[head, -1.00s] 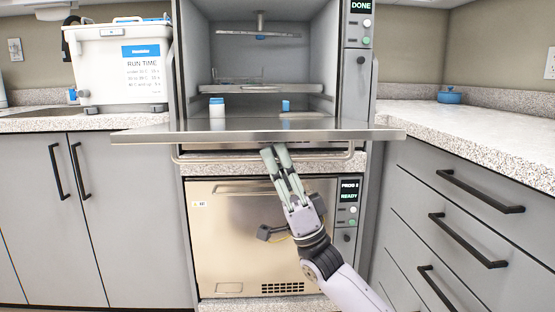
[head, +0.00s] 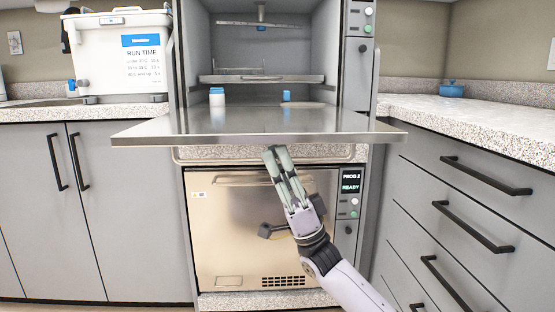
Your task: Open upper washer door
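The upper washer door (head: 250,127) is folded down and sticks out towards me, close to level, as a broad metal shelf. The upper washer chamber (head: 260,55) behind it is open to view. My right gripper (head: 277,150) reaches up from below, with its fingertips just under the front edge of the door. Its two fingers look close together, but I cannot tell whether they are shut or touch the door. The door's underside is hidden. My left gripper is not in view.
Inside the chamber are a rack (head: 262,79), a white blue-capped bottle (head: 217,97) and a small blue item (head: 286,96). The lower washer door (head: 230,240) is closed below. A white bin (head: 122,55) stands on the left counter; drawers (head: 470,200) flank the right.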

